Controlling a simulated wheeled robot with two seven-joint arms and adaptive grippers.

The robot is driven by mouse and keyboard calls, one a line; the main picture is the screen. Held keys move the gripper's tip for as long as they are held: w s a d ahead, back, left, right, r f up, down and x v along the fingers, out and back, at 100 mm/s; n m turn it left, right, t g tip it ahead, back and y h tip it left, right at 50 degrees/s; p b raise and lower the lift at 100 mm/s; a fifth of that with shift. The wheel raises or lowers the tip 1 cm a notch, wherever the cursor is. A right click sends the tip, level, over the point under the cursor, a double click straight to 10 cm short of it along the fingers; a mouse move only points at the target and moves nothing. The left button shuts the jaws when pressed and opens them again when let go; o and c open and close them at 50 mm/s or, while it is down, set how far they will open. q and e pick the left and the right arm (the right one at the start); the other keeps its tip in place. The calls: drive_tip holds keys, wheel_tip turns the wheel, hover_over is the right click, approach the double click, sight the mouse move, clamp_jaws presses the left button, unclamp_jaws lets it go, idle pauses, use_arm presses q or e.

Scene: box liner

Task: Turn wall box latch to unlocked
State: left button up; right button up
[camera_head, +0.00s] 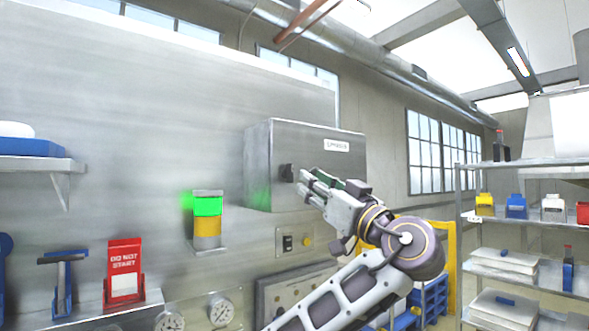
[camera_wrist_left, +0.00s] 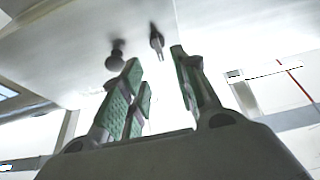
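The grey metal wall box (camera_head: 262,150) is mounted on the steel panel, with a label at its upper right. Beyond the fingertips are a dark lever-like part (camera_wrist_left: 156,40) and a round dark knob (camera_wrist_left: 117,57). I cannot tell the latch's setting. My right gripper is not in view.
A stack light (camera_head: 207,222), lit green above yellow, stands left of the box. A small switch plate (camera_head: 289,243) is below the box. A red sign (camera_head: 124,270) is at lower left. Shelving (camera_head: 530,163) with bins is at right.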

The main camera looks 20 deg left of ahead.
sight(292, 169)
use_arm(q)
drive_tip(key=p+x, duration=0.2)
drive_tip(key=x, duration=0.4)
drive_tip(key=shift+w+a+r, duration=0.1)
drive_tip(key=shift+a+r, duration=0.05)
drive_tip(key=shift+r, duration=0.05)
drive_tip(key=shift+x, duration=0.8)
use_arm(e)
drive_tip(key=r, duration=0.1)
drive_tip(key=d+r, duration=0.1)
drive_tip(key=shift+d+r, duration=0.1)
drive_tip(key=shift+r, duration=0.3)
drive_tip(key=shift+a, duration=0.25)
use_arm(q)
drive_tip(key=shift+c, duration=1)
clamp_jaws()
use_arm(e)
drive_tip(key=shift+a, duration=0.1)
use_arm(q)
drive_tip(key=shift+r, duration=0.1)
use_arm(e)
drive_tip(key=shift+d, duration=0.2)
